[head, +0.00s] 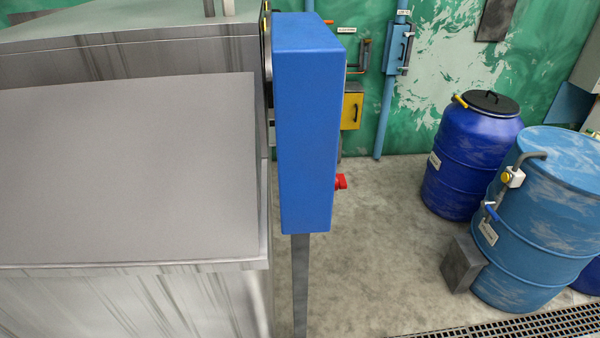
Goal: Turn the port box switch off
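A tall blue box (306,120) stands close in front of me on a grey post (300,285). A small red knob or switch (341,182) sticks out from its right side, low down. The face that carries it is turned mostly away, so its position cannot be read. A smaller blue box (397,48) with a dark handle hangs on the green back wall. The labels are too small to read, so I cannot tell which box is the port box. Neither of my grippers is in view.
A large grey metal machine (130,170) fills the left side. A yellow box (351,110) hangs on the back wall. A dark blue drum (470,165) and a light blue drum (535,245) stand at right. The concrete floor (385,240) between is clear, with a grate (530,327) in front.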

